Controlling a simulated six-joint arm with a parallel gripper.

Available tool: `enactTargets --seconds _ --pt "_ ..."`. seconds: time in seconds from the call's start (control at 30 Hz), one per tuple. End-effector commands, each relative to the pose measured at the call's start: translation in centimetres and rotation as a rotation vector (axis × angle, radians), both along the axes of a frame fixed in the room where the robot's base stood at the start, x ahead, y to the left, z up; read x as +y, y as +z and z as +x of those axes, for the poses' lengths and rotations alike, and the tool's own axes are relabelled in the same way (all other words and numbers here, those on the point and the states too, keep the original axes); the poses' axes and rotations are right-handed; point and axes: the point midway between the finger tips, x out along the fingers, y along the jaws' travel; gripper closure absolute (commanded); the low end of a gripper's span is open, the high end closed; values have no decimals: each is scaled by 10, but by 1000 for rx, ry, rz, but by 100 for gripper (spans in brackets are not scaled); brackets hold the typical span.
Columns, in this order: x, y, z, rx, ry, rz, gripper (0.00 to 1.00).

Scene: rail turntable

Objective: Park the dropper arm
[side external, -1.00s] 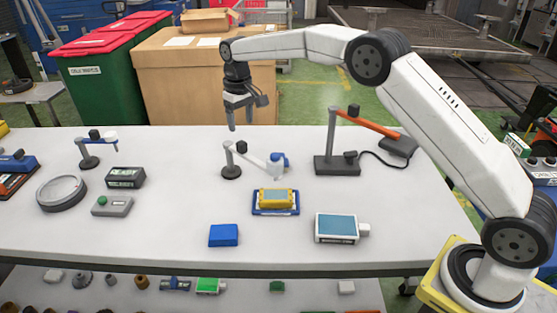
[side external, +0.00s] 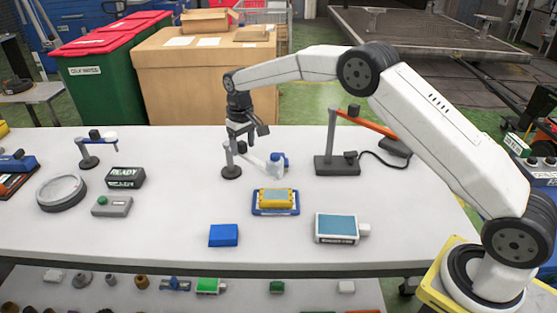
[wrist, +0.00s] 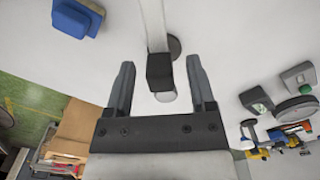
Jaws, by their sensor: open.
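The dropper arm (side external: 256,161) is a pale bar on a dark-based post, with a blue-and-white bottle (side external: 278,163) at its right end. A black knob (side external: 241,147) sits on it near the post. In the wrist view the black knob (wrist: 160,70) lies between my fingers, with gaps on both sides, and the pale bar (wrist: 154,25) runs away upward. My gripper (side external: 240,138) points down at the post end of the bar, open and empty; it also shows in the wrist view (wrist: 160,64). My fingers partly hide the post top in the side view.
A post with an orange arm (side external: 368,123) stands at right behind; a small blue-armed post (side external: 95,145) is at left. A yellow device on a blue tray (side external: 275,210), a blue block (side external: 223,235) and a READY box (side external: 124,178) lie around. The front middle table is partly clear.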

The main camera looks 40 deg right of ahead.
Motion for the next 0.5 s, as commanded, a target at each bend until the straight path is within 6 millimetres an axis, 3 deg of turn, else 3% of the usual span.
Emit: enactTargets --seconds 0.07,0.1,0.3,0.5 --pt "0 0 0 0 0 0 29" --pt "0 0 0 0 0 0 36" --pt "0 0 0 0 0 0 99" --pt "0 0 0 0 0 0 100"
